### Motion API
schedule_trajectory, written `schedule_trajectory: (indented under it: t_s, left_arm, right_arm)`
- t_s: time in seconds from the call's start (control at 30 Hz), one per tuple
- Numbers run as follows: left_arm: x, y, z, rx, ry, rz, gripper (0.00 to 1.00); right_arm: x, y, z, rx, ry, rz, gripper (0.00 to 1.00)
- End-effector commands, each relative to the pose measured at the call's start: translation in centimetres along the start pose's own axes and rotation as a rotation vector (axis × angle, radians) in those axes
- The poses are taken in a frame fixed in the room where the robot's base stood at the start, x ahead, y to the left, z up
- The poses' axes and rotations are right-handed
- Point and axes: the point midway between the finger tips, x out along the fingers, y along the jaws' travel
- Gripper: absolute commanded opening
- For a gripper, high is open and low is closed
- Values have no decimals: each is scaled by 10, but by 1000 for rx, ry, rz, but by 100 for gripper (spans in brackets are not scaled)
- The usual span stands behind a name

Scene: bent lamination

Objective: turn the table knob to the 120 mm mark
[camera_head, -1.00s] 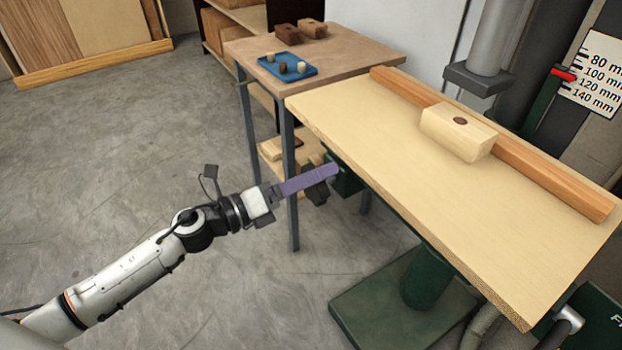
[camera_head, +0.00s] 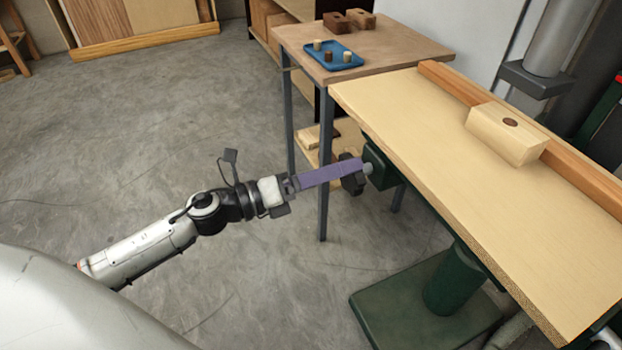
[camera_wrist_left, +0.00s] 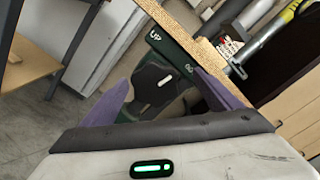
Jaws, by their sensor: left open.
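The table knob (camera_head: 351,174) is black, on the green box (camera_head: 381,167) under the left edge of the wooden table (camera_head: 470,170). In the left wrist view the knob (camera_wrist_left: 158,88) has a white pointer line, and the green plate around it (camera_wrist_left: 172,50) reads "UP". My left gripper (camera_head: 362,172) has purple fingers and reaches toward the knob. In the left wrist view its open fingers (camera_wrist_left: 160,92) stand on either side of the knob; I cannot tell whether they touch it. My right gripper is not in view.
A wooden block (camera_head: 505,134) lies on the table against the orange-brown fence (camera_head: 560,150). A side table (camera_head: 375,45) with a blue tray (camera_head: 332,57) and brown blocks (camera_head: 348,20) stands behind. A green base (camera_head: 425,312) is on the floor.

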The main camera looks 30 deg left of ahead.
Motion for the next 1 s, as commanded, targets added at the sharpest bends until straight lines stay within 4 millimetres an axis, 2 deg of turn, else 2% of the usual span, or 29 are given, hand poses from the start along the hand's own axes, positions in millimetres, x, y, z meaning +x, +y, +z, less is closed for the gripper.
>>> schedule_trajectory:
  t_s: [0.03,0.2,0.4,0.87,0.97,1.0]
  left_arm:
    - [-11,2,-3,-2,3,2,84]
    - [-40,1,-2,0,2,0,84]
    - [-61,0,0,1,-1,-1,84]
    - [-65,-2,1,-11,1,-5,83]
    - [-62,-7,-2,-131,11,-23,83]
    - [-60,-10,-3,-227,19,-36,83]
  right_arm:
    - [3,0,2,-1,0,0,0]
    - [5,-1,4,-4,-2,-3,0]
    - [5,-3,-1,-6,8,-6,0]
    - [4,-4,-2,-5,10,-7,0]
    - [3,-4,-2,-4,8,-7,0]
    - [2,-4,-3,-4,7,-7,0]
